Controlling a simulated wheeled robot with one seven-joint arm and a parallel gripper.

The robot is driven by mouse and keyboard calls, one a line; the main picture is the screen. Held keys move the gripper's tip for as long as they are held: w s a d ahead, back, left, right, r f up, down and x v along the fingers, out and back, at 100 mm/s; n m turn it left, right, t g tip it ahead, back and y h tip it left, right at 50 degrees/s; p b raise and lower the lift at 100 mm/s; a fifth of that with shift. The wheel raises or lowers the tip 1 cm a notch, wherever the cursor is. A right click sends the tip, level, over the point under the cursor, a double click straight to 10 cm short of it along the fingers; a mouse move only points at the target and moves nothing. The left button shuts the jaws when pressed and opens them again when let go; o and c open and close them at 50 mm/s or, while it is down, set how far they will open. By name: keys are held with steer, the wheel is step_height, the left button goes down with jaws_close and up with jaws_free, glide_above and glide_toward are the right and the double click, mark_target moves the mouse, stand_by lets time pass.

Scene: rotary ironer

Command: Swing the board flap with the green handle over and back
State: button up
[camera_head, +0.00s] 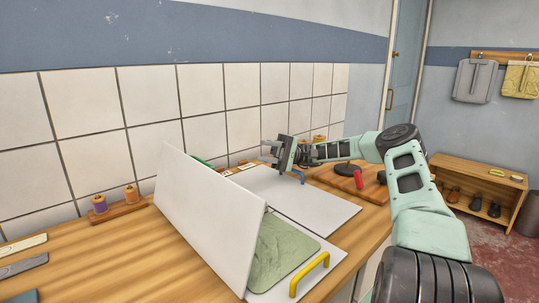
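A white board flap (205,215) stands raised and tilted on the left of the bench, in front of the tiled wall. A small green piece (203,162) shows just behind its upper edge; it may be the green handle, but most of it is hidden. My gripper (268,151) is up to the right of the flap, near the wall, above the back of a flat white board. Its fingers point left and look apart, with nothing seen between them. It is clear of the flap.
The flat white board (305,203) has a blue handle (298,176). A green cloth (283,250) lies beside the flap, near a yellow handle (311,274). Thread spools (130,194) stand at left. A red object (358,179) and a dark round base are at right.

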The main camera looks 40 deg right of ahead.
steer(key=shift+d+f, duration=0.2)
steer(key=shift+d, duration=0.25)
stand_by(0.5)
